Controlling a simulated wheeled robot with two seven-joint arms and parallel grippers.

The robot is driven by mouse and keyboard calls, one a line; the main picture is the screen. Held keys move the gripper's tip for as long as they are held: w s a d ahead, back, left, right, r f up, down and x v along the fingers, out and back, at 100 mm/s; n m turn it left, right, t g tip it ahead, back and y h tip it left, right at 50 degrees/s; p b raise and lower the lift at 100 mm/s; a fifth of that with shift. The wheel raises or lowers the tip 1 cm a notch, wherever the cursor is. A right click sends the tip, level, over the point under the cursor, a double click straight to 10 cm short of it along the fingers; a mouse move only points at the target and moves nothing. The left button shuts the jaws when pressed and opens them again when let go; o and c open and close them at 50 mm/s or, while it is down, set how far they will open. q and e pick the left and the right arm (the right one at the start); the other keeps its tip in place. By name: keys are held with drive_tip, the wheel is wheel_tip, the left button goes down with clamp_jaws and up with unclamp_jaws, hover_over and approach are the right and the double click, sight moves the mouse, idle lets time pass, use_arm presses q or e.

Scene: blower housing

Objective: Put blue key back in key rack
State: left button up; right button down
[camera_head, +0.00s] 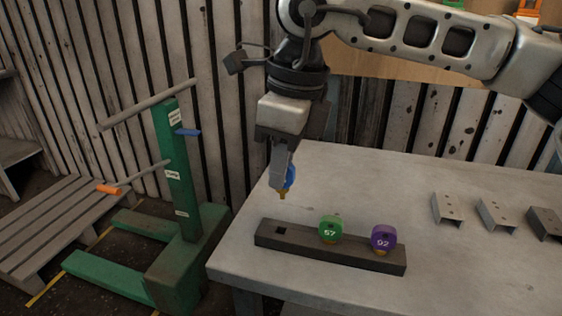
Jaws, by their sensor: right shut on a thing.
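My right gripper (281,170) points down over the left part of the table, shut on the blue key (290,178). The fingers hide part of the key; its brassy lower tip points down and is clear of the table. The key rack (297,244) is a long dark bar lying on the table just below the key in the picture. A square empty slot shows near its left end. A green key (330,229) marked 57 and a purple key (382,238) marked 92 stand upright in it. My left gripper is not in view.
Several metal brackets (497,214) stand on the right side of the grey table (430,285). A green stand (172,170) with rods is left of the table, beside a wooden pallet (52,225). The tabletop between rack and brackets is clear.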

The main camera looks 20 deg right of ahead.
sight(281, 196)
drive_tip(key=shift+f+b, duration=0.7)
drive_tip(key=shift+f, duration=0.45)
drive_tip(key=shift+f+b, duration=0.95)
drive_tip(key=shift+f, duration=0.55)
drive_tip(key=shift+f+b, duration=0.6)
drive_tip(key=shift+f, duration=0.55)
use_arm(q)
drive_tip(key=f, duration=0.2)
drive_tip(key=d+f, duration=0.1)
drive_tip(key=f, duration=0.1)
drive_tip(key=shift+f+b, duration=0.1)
drive_tip(key=shift+b, duration=0.2)
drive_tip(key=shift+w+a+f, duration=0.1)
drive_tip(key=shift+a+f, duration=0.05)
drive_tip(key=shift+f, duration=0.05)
use_arm(e)
drive_tip(key=shift+f, duration=0.15)
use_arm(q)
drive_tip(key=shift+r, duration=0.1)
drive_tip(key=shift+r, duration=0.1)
use_arm(e)
drive_tip(key=c, duration=1.3)
unclamp_jaws()
drive_tip(key=shift+c, duration=0.2)
